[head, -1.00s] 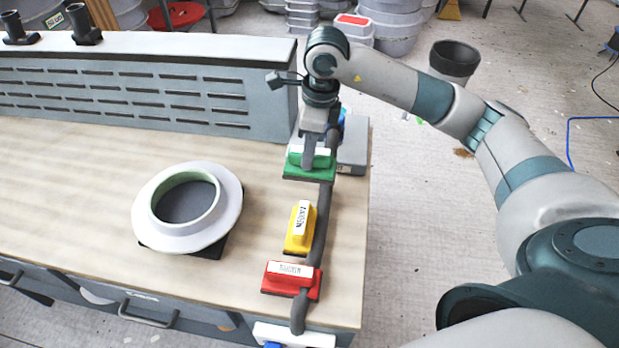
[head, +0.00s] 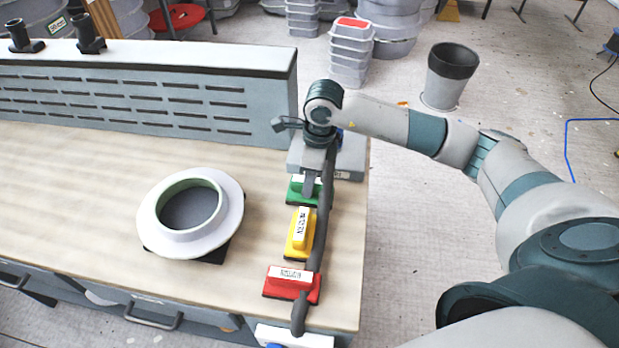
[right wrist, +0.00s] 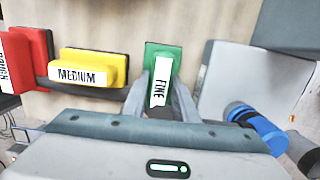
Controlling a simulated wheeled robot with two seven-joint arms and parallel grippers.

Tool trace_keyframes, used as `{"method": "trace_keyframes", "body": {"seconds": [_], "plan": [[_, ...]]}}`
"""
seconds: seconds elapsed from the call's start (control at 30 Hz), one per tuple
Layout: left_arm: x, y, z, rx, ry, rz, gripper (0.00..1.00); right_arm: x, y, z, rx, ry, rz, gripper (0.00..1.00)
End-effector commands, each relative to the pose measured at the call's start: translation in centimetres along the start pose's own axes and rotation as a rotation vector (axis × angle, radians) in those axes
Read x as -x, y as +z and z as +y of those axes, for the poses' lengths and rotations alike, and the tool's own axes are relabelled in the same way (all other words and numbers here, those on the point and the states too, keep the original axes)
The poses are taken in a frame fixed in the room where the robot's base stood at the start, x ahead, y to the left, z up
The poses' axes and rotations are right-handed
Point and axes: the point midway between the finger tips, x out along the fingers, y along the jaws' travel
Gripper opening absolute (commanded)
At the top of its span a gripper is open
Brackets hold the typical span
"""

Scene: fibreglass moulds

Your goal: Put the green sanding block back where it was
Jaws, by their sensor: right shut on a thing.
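The green sanding block (head: 297,196), labelled FINE, is in the jaws of my right gripper (head: 312,190). In the right wrist view the gripper's fingers (right wrist: 165,100) sit on both sides of the green block's grip (right wrist: 176,58). The block is at or very close to the tabletop, just behind the yellow block; I cannot tell whether it touches the table. The yellow block (head: 293,246), labelled MEDIUM, and the red block (head: 286,287) stand in a row in front of it. My left gripper is not in view.
A dark hose (head: 325,215) runs along the right side of the blocks. A grey box (head: 350,165) stands behind the green block. A white ring-shaped mould (head: 158,237) lies to the left. A slotted grey panel (head: 150,90) closes the back; bare wood (head: 70,190) is free at left.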

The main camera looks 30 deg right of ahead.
Motion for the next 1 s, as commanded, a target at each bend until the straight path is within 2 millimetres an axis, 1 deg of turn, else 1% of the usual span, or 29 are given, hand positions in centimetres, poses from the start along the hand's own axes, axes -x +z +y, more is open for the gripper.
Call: {"method": "trace_keyframes", "body": {"seconds": [0.1,0.3,0.47,0.5,0.57,0.87,1.0], "plan": [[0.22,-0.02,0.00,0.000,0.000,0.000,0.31,-0.40,-0.02,0.00,0.001,-0.001,-0.001,0.02],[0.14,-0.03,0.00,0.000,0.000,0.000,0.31,-0.43,-0.02,-0.02,0.001,-0.001,-0.001,0.02],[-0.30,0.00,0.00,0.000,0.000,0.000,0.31,-0.80,-0.08,-0.03,0.001,-0.001,-0.001,0.02],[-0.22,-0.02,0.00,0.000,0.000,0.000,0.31,-0.73,-0.09,-0.02,0.001,-0.001,-0.001,0.31],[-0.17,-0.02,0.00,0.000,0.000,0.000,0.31,-0.68,-0.08,-0.01,0.001,-0.001,-0.001,0.45],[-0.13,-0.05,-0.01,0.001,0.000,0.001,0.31,-0.65,-0.09,-0.02,0.000,-0.001,0.000,0.45],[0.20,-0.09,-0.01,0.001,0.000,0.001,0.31,-0.36,-0.05,-0.02,0.000,-0.001,0.000,0.45]]}}
